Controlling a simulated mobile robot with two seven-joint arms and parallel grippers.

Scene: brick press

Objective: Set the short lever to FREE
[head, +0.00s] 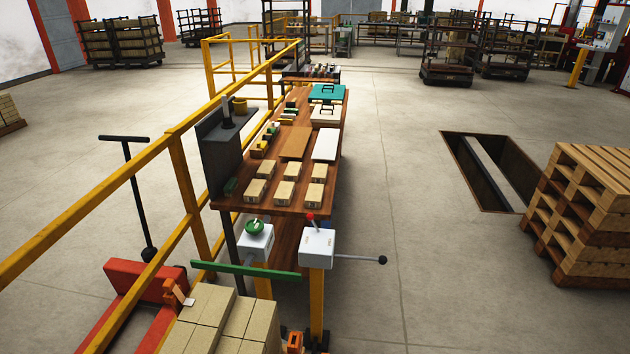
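A white control box (318,249) stands on a yellow post (316,300) at the near end of the wooden table. A short lever with a red knob (311,217) rises from its top and looks slightly tilted. A longer rod with a black ball (382,259) sticks out to the right from the box's side. Markings on the box are too small to read, so I cannot tell the lever's setting. Neither of my grippers is in view.
A second white box with a green knob (254,227) stands just left, with a green bar (245,271) before it. Pale bricks (290,170) lie on the table. A yellow railing (180,165) runs along the left. A floor pit (490,170) and stacked pallets (590,215) are right; the floor between is clear.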

